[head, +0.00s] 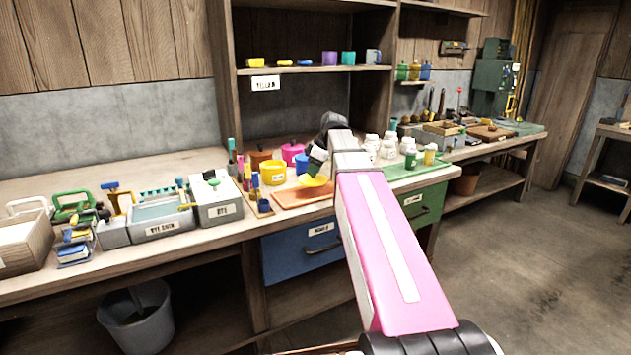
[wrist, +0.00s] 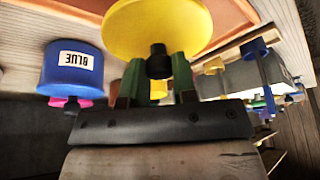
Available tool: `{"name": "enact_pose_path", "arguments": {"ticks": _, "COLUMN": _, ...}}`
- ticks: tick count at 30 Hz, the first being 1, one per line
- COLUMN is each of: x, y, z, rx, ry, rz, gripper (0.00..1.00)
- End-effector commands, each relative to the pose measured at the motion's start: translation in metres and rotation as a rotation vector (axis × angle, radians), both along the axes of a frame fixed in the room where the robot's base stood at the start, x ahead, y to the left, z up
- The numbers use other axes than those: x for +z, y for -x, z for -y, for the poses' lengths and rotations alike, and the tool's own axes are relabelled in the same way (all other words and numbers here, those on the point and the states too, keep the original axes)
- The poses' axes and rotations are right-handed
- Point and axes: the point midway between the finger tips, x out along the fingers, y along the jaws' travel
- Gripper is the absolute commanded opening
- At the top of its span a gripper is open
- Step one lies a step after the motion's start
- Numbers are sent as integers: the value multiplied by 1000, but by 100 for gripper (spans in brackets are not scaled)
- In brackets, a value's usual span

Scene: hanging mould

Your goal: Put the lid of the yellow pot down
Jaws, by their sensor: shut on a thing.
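My gripper (wrist: 157,82) is shut on the black knob of the yellow lid (wrist: 157,27). In the head view the lid (head: 317,181) shows just under my gripper (head: 316,166), over the orange board (head: 290,197). I cannot tell whether the lid touches the board. The open yellow pot (head: 273,175) stands on the bench to the left of the lid, behind the board. My arm and wrist hide part of the area to the right.
A blue pot (wrist: 72,72) stands close by, with pink and brown pots behind (head: 292,152). Upright coloured tools (head: 246,178) stand left of the board. White jars (head: 389,146) and a green mat (head: 410,172) lie to the right.

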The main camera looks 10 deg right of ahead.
Motion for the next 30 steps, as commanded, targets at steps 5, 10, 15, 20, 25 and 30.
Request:
{"name": "enact_pose_path", "arguments": {"ticks": 5, "x": -6, "y": -3, "z": 6, "rx": 0, "ry": 0, "rz": 0, "gripper": 2}}
{"name": "enact_pose_path", "arguments": {"ticks": 10, "x": -24, "y": -2, "z": 5, "rx": -1, "ry": -1, "rz": -1, "gripper": 2}}
{"name": "enact_pose_path", "arguments": {"ticks": 15, "x": -43, "y": -2, "z": 5, "rx": 0, "ry": 0, "rz": 0, "gripper": 2}}
{"name": "enact_pose_path", "arguments": {"ticks": 20, "x": -44, "y": -2, "z": 5, "rx": 0, "ry": 0, "rz": 1, "gripper": 2}}
{"name": "enact_pose_path", "arguments": {"ticks": 25, "x": -45, "y": -2, "z": 5, "rx": 0, "ry": 0, "rz": 1, "gripper": 2}}
{"name": "enact_pose_path", "arguments": {"ticks": 30, "x": -46, "y": -2, "z": 5, "rx": 0, "ry": 0, "rz": 1, "gripper": 52}}
